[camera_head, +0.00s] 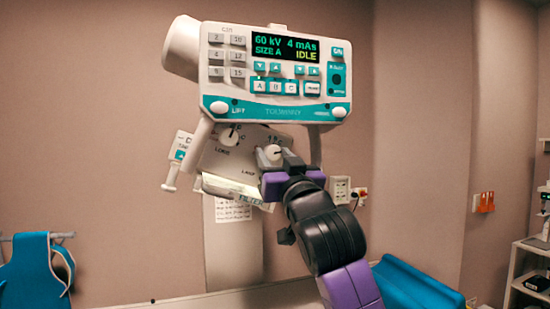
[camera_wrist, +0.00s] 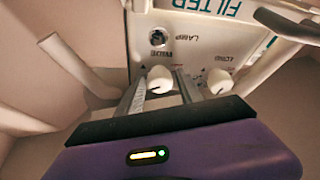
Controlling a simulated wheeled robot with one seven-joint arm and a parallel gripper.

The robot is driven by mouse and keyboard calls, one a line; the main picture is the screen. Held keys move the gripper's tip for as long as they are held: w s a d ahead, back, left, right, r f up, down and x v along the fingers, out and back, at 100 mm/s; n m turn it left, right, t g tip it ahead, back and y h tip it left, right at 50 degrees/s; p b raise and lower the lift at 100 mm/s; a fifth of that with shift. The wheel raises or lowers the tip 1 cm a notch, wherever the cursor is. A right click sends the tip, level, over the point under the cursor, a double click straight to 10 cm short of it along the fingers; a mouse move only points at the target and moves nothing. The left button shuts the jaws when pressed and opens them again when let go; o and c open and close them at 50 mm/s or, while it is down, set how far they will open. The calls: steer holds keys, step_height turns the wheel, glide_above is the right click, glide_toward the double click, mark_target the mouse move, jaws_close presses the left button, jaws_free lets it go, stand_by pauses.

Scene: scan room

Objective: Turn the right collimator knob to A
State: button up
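The right collimator knob (camera_head: 272,153) is a white dial on the sloping collimator face (camera_head: 226,160), under the console. Part of its lettering is hidden by my gripper. In the wrist view, where the panel lettering is upside down, this knob (camera_wrist: 160,78) sits between my two fingertips. My gripper (camera_head: 279,159) reaches up to it from below; it also shows in the wrist view (camera_wrist: 160,86). The fingers look open, one on each side of the knob, with narrow gaps. The left knob (camera_head: 229,136) stands free to the left; in the wrist view it (camera_wrist: 219,81) is right of my fingers.
The console (camera_head: 275,75) overhangs the knobs; its display (camera_head: 285,48) reads 60 kV, 4 mAs, SIZE A, IDLE. Handles (camera_head: 197,140) flank the collimator. A FILTER label (camera_wrist: 205,8) and a lamp button (camera_wrist: 158,38) lie close by. A blue apron (camera_head: 35,270) hangs at left.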

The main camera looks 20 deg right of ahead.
jaws_close()
steer(key=shift+n, duration=0.5)
steer(key=n+y, duration=0.2)
steer(key=shift+d+n, duration=0.2)
steer(key=shift+n, duration=0.2)
steer(key=n+g+y, duration=0.1)
steer(key=n, duration=0.2)
steer(key=n+y, duration=0.2)
steer(key=n, duration=0.2)
steer(key=shift+d+r+n+g+y, duration=0.1)
steer(key=shift+d+n+g+y, duration=0.05)
steer(key=shift+n+g+y, duration=0.2)
steer(key=n+g, duration=0.1)
steer(key=n, duration=0.1)
steer(key=n+g+y, duration=0.1)
steer(key=n, duration=0.2)
steer(key=shift+r, duration=0.15)
steer(key=shift+n+g+y+p, duration=0.3)
steer(key=shift+n+g, duration=0.25)
steer(key=shift+n, duration=1.1)
